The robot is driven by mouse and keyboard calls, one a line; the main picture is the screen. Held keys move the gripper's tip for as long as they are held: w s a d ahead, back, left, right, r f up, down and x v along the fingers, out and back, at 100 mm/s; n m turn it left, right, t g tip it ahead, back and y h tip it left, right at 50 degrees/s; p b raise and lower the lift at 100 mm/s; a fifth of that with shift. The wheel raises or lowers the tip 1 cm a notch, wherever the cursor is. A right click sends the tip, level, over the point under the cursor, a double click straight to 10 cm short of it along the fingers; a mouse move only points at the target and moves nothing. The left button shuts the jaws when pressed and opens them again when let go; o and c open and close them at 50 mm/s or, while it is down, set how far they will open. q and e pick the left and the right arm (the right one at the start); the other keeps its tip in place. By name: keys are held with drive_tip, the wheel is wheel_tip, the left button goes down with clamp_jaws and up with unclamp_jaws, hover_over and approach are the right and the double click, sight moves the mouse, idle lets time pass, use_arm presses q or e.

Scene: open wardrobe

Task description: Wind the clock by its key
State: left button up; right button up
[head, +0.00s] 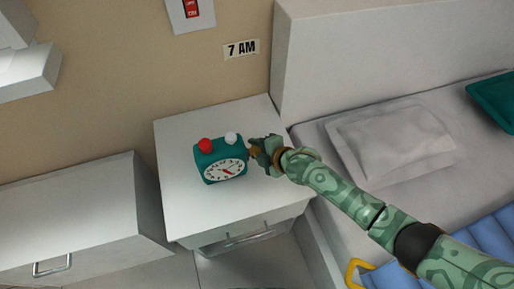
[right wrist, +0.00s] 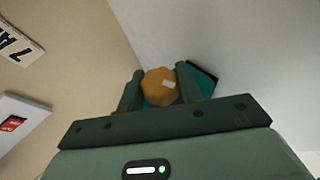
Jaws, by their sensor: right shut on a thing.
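The clock (head: 220,160) is a teal box with a white dial, a red button and a white button on top. It stands on the white nightstand. My right gripper (head: 256,152) is at the clock's right side. In the right wrist view, the two fingers of the right gripper (right wrist: 160,88) are shut on the yellow-orange key (right wrist: 158,84), with part of the teal clock (right wrist: 203,80) behind it. In the head view the key is mostly hidden by the gripper. My left gripper is not in view.
The nightstand (head: 180,215) has bare room in front of and left of the clock. A bed with a grey pillow (head: 395,140) is at the right. A "7 AM" sign (head: 241,49) and a red switch panel (head: 191,10) are on the wall. A white cabinet (head: 75,220) is at the left.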

drive_tip(key=shift+s+f, duration=0.1)
idle(0.3)
drive_tip(key=o, duration=1)
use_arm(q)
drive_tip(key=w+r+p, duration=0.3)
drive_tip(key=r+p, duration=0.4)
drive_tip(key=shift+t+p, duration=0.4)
use_arm(e)
drive_tip(key=v, duration=1.6)
drive_tip(key=shift+d, duration=0.1)
